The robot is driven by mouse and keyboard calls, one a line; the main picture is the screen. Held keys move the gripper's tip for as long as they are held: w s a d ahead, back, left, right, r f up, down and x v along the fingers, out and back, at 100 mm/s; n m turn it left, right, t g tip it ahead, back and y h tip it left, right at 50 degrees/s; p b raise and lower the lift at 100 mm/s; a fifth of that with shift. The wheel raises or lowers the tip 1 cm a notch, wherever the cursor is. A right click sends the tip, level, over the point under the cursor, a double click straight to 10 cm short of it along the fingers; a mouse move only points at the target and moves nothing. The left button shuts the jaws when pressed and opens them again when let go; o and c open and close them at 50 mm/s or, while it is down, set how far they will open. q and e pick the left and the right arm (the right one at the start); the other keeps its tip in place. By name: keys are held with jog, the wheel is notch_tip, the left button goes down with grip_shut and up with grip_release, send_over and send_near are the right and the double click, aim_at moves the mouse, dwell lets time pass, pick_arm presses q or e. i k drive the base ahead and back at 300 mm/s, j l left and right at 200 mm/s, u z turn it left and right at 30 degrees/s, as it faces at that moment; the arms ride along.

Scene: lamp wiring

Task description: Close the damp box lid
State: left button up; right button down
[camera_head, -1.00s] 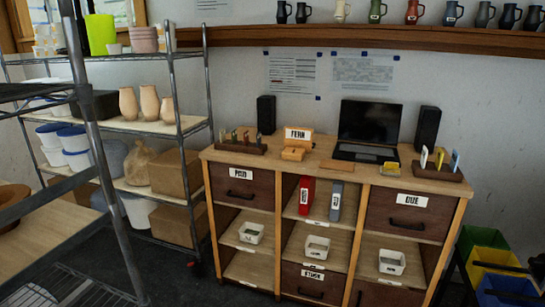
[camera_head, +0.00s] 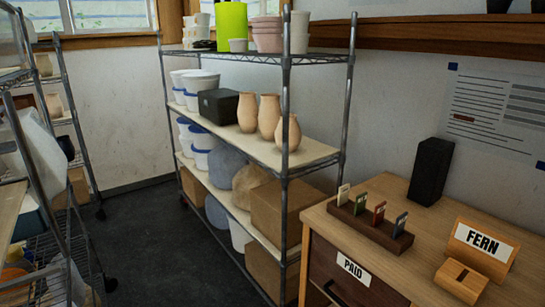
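No thing in view is clearly marked as the damp box. A dark box (camera_head: 218,105) sits on the upper wooden shelf of the middle wire rack, between white tubs and clay vases, and looks closed. A blue-grey container (camera_head: 28,222) shows partly on the left rack, beneath pale, sheet-like material (camera_head: 45,160). I cannot tell whether either is the damp box, or make out an open lid. Neither of my grippers is in view.
The wire rack (camera_head: 285,120) holds white tubs (camera_head: 203,82), clay vases (camera_head: 268,115) and cardboard boxes (camera_head: 280,212). A wooden desk (camera_head: 395,190) with a FERN sign (camera_head: 482,245) stands at right. Dark floor (camera_head: 150,240) lies clear between the racks.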

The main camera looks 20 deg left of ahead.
aim_at(56, 182)
jog(key=i+j+u, duration=0.2)
jog(key=i+u, duration=0.25)
jog(key=i+j+u, duration=0.1)
jog(key=i+u, duration=0.15)
jog(key=u, duration=0.2)
jog(key=i+u, duration=0.5)
jog(key=i+l+u, duration=0.2)
jog(key=u, duration=0.25)
jog(key=i+l+u, duration=0.45)
jog(key=k+j, duration=0.1)
